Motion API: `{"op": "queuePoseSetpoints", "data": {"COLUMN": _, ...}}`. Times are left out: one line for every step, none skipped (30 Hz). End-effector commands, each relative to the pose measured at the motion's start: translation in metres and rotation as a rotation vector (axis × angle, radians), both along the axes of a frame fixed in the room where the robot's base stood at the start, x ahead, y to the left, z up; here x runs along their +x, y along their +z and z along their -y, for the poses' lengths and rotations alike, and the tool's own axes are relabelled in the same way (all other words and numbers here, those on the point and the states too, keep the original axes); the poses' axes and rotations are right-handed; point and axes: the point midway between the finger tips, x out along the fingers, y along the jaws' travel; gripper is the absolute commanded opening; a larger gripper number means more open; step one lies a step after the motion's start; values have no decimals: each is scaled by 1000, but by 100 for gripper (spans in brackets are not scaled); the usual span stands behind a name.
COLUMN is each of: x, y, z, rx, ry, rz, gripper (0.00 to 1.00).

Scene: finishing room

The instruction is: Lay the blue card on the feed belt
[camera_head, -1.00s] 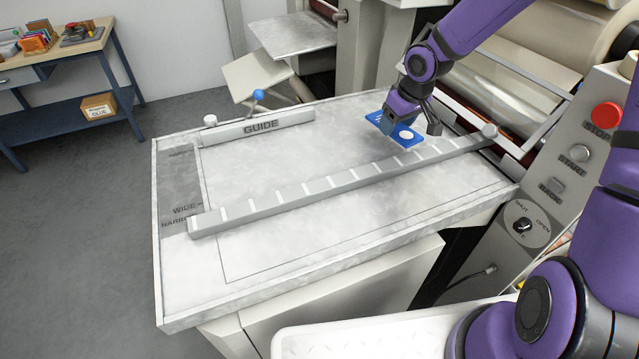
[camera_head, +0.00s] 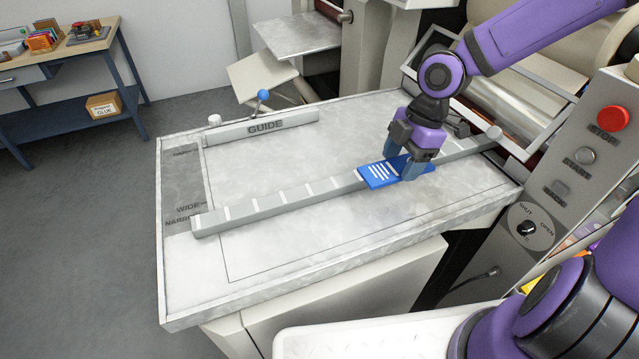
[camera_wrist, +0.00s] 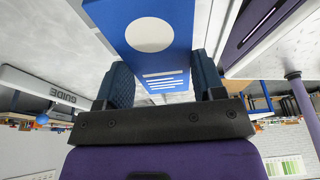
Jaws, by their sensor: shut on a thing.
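The blue card (camera_head: 380,174), with white lines and a white disc, is held in my gripper (camera_head: 406,166). In the head view it overlaps the grey ruler-like bar (camera_head: 300,192) that crosses the feed table; how high it is above the bar is hard to tell. In the wrist view the card (camera_wrist: 172,62) lies between the two fingers of my gripper (camera_wrist: 160,80), its disc and text lines showing. The pale feed table (camera_head: 330,225) lies below, with a drawn outline on it. No separate belt can be told from the table top.
The GUIDE block (camera_head: 262,128) stands along the table's back left, near a blue-knobbed lever (camera_head: 263,95). A control panel (camera_head: 575,165) with a red STOP button (camera_head: 612,118) is at right. The table's front and left are clear. A blue bench (camera_head: 70,70) stands at far left.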

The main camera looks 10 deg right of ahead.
Motion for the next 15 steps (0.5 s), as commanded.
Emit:
{"op": "queuePoseSetpoints", "data": {"x": 0, "y": 0, "z": -4, "rx": 0, "ry": 9, "rz": 0, "gripper": 40}}
{"op": "queuePoseSetpoints", "data": {"x": 0, "y": 0, "z": -7, "rx": 0, "ry": 11, "rz": 0, "gripper": 40}}
{"op": "queuePoseSetpoints", "data": {"x": 0, "y": -1, "z": -12, "rx": 0, "ry": 14, "rz": 1, "gripper": 40}}
{"op": "queuePoseSetpoints", "data": {"x": 1, "y": -1, "z": -16, "rx": 0, "ry": 14, "rz": 1, "gripper": 40}}
{"op": "queuePoseSetpoints", "data": {"x": 1, "y": -1, "z": -20, "rx": 0, "ry": 14, "rz": 1, "gripper": 40}}
{"op": "queuePoseSetpoints", "data": {"x": 2, "y": -2, "z": -26, "rx": 0, "ry": 14, "rz": 2, "gripper": 40}}
{"op": "queuePoseSetpoints", "data": {"x": 3, "y": -2, "z": -31, "rx": 0, "ry": 13, "rz": 1, "gripper": 40}}
{"op": "queuePoseSetpoints", "data": {"x": 4, "y": -3, "z": -35, "rx": 0, "ry": 13, "rz": 1, "gripper": 40}}
{"op": "queuePoseSetpoints", "data": {"x": 5, "y": -3, "z": -41, "rx": 0, "ry": 13, "rz": 1, "gripper": 40}}
{"op": "queuePoseSetpoints", "data": {"x": 5, "y": -4, "z": -45, "rx": 0, "ry": 12, "rz": 1, "gripper": 40}}
{"op": "queuePoseSetpoints", "data": {"x": 6, "y": -4, "z": -50, "rx": 0, "ry": 13, "rz": 1, "gripper": 40}}
{"op": "queuePoseSetpoints", "data": {"x": 6, "y": -5, "z": -56, "rx": 0, "ry": 12, "rz": 0, "gripper": 40}}
{"op": "queuePoseSetpoints", "data": {"x": 7, "y": -5, "z": -60, "rx": 0, "ry": 11, "rz": 0, "gripper": 40}}
{"op": "queuePoseSetpoints", "data": {"x": 8, "y": -6, "z": -64, "rx": 0, "ry": 12, "rz": 0, "gripper": 40}}
{"op": "queuePoseSetpoints", "data": {"x": 9, "y": -6, "z": -70, "rx": 0, "ry": 11, "rz": 1, "gripper": 40}}
